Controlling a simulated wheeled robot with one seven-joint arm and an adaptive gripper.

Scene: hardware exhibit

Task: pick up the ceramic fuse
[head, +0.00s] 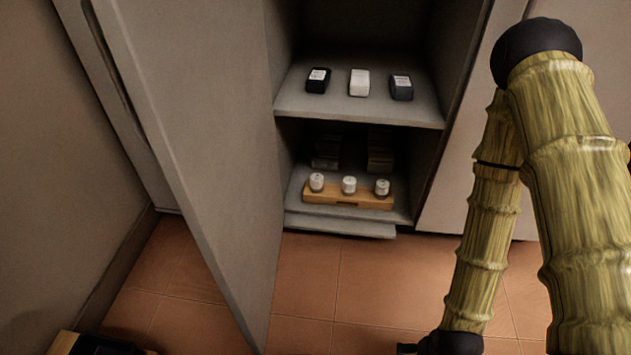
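Three small white cylinders that look like ceramic fuses stand upright in a row on the lower shelf of an open cabinet, in a wooden block (325,194). They are the left fuse (316,182), the middle fuse (349,185) and the right fuse (382,187), with gaps between them. My arm comes down on the right side of the picture, apart from the cabinet shelves. Its dark lower end is cut off by the bottom edge, and my gripper's fingers do not show.
The upper shelf (360,109) holds a black box (318,80), a white box (359,82) and a dark grey box (401,88). Dim stacked items sit behind the fuses. The open cabinet door (205,130) stands left of the shelves. Tiled floor (385,275) in front is clear.

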